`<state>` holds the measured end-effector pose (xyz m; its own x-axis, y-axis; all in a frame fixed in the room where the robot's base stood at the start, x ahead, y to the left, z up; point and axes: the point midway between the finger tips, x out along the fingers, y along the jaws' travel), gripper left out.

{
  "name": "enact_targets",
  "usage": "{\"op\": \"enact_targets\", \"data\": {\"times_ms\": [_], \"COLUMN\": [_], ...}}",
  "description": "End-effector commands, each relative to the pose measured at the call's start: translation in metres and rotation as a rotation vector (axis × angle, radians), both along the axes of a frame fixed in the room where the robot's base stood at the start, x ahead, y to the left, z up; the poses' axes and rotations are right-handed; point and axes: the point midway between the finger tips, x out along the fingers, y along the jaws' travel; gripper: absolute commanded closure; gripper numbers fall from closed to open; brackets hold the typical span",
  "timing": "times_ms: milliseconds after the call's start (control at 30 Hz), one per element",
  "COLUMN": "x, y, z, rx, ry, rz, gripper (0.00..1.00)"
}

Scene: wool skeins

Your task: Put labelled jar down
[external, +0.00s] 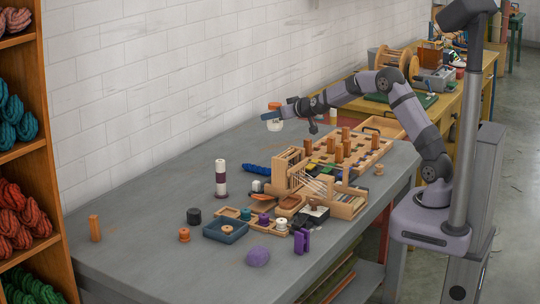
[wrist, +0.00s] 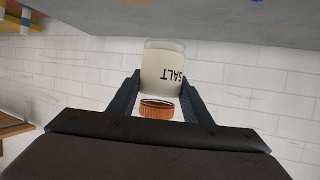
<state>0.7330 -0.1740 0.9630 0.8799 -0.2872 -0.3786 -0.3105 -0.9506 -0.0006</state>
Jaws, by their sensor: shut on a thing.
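The labelled jar (external: 274,126) is a whitish jar with an orange lid on top. It hangs upright in the air above the back of the grey table (external: 150,190), near the white brick wall. My gripper (external: 271,115) is shut on it. In the wrist view the picture is upside down; the jar (wrist: 162,68) shows the word SALT inverted, with its ribbed orange lid (wrist: 156,110) nearest the camera. The dark fingers of my gripper (wrist: 158,95) stand on both sides of the jar. The jar's far end is clear of any surface, as far as I can see.
A small wooden loom (external: 295,172) and a wooden tray with upright pegs (external: 365,150) stand right of the jar. A white-and-dark stacked column (external: 220,178) stands left. Spools, a blue tray (external: 226,229) and a purple ball (external: 258,256) fill the front. The table's left part is mostly clear.

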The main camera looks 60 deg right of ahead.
Motion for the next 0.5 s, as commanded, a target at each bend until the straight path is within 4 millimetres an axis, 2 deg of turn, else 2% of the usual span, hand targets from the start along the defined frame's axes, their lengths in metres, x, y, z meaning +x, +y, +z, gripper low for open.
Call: {"op": "enact_targets", "data": {"times_ms": [33, 100, 367, 500], "x": [0.000, 0.000, 0.000, 0.000], "y": [0.000, 0.000, 0.001, 0.001], "z": [-0.009, -0.015, -0.023, -0.040], "rx": [0.000, 0.000, 0.002, 0.002], "ry": [0.005, 0.004, 0.001, 0.006], "rz": [0.001, 0.000, 0.001, 0.001], "gripper": [0.88, 0.88, 0.88, 0.88]}}
